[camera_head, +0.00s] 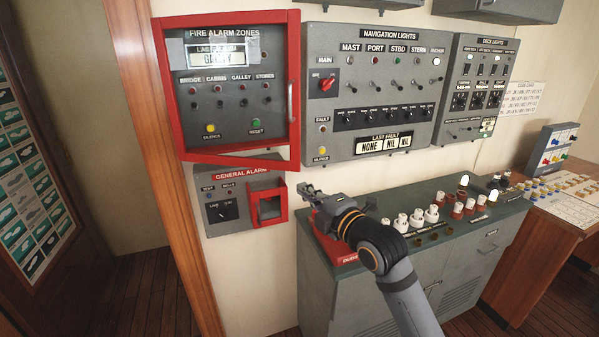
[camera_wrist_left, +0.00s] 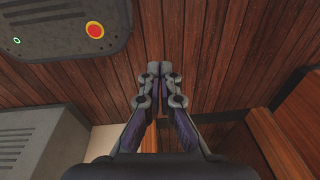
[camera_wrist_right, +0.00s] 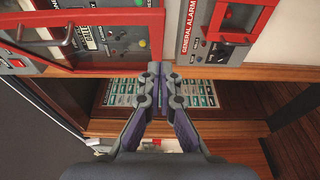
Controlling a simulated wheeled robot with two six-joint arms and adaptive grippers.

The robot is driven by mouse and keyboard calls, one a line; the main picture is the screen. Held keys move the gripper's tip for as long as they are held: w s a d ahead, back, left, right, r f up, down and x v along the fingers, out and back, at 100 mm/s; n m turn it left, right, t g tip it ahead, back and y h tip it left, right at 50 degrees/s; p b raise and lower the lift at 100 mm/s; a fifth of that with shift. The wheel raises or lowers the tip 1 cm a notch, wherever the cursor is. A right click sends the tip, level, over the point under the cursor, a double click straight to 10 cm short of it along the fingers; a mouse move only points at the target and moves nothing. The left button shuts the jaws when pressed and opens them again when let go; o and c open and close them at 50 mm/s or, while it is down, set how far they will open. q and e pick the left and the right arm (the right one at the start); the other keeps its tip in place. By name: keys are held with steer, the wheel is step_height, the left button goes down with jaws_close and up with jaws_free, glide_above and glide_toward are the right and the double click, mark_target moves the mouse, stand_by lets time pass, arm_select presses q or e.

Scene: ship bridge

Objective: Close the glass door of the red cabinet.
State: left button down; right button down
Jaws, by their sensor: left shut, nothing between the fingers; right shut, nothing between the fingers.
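The red cabinet (camera_head: 167,90) labelled fire alarm zones hangs on the wall at the upper left of the head view. Its red-framed glass door (camera_head: 240,161) has a handle (camera_head: 291,101) on the right side. The door's lower right corner seems to stand out a little from the cabinet, so it looks slightly ajar. The cabinet also shows at the upper left of the right wrist view (camera_wrist_right: 115,16), with the handle (camera_wrist_right: 40,42). My right gripper (camera_head: 308,189) is shut and empty, below the door's lower right corner. My left gripper (camera_wrist_left: 162,68) is shut and empty over wooden floor.
A general alarm box (camera_head: 221,212) with a red frame (camera_head: 268,206) sits below the cabinet. The navigation lights panel (camera_head: 368,85) is close on the right. A grey console (camera_head: 385,275) with several lamps stands below my right arm. A wooden post (camera_head: 150,130) is at the left.

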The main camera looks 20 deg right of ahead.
mark_target(290, 170)
steer(key=w+p, duration=0.3)
steer(key=w, duration=0.4)
steer(key=shift+w+r, duration=0.2)
steer(key=shift+w+d+f+p, duration=0.2)
steer(key=shift+w+d+p, duration=0.15)
steer(key=shift+d, duration=0.2)
steer(key=shift+a, duration=0.1)
